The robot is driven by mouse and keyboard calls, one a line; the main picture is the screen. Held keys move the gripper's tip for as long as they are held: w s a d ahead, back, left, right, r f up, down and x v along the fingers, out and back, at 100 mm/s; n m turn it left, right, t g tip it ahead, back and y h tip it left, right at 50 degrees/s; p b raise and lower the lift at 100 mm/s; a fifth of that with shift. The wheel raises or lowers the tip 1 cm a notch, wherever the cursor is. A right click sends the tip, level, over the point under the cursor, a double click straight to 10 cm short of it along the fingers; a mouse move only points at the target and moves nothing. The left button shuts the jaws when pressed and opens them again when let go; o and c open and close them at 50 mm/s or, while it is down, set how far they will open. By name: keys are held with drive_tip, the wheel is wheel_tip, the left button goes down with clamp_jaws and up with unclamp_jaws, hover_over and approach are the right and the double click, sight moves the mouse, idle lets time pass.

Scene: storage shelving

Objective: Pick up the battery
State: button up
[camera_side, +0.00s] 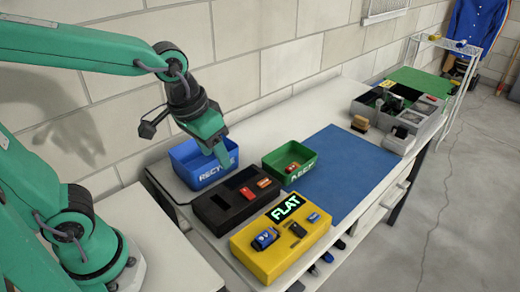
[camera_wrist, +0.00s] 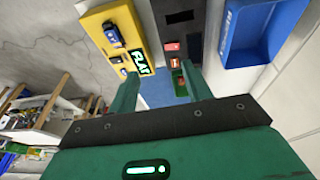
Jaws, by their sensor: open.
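My gripper (camera_side: 223,157) is open, its fingers pointing down above the blue bin (camera_side: 183,160) marked RECYCLE. In the wrist view, the two green fingers of my gripper (camera_wrist: 161,86) are spread with nothing between them. A blue battery-like block (camera_side: 265,239) lies on the yellow box (camera_side: 256,266), whose display (camera_side: 285,207) reads FLAT; the block also shows in the wrist view (camera_wrist: 112,35). A smaller blue piece (camera_side: 313,217) lies on the same box. A red block (camera_side: 292,167) lies in the green bin (camera_side: 279,156). I cannot tell which piece the task means.
A black box (camera_side: 212,211) with small red and orange pieces stands between the blue bin and the yellow box. A blue mat (camera_side: 345,170) lies clear to the right. A grey divided tray (camera_side: 425,125) and a brown block (camera_side: 359,124) stand farther back.

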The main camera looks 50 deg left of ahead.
sight(266, 235)
drive_tip(key=w+d+f+g, duration=0.1)
drive_tip(key=d+f, duration=0.2)
drive_tip(key=d, duration=0.1)
drive_tip(key=w+d+f+g, duration=0.1)
drive_tip(key=d+f, duration=0.2)
drive_tip(key=d, duration=0.1)
drive_tip(key=w+d+f+g, duration=0.1)
drive_tip(key=d+f, duration=0.1)
drive_tip(key=d, duration=0.2)
drive_tip(key=shift+d+f+y, duration=0.25)
drive_tip(key=shift+f+y, duration=0.15)
drive_tip(key=shift+f, duration=0.15)
drive_tip(key=shift+f, duration=1.2)
drive_tip(key=shift+f, duration=0.1)
drive_tip(key=shift+a+f, duration=0.1)
drive_tip(key=shift+f, duration=2.35)
drive_tip(key=shift+c, duration=0.2)
drive_tip(key=c, duration=1)
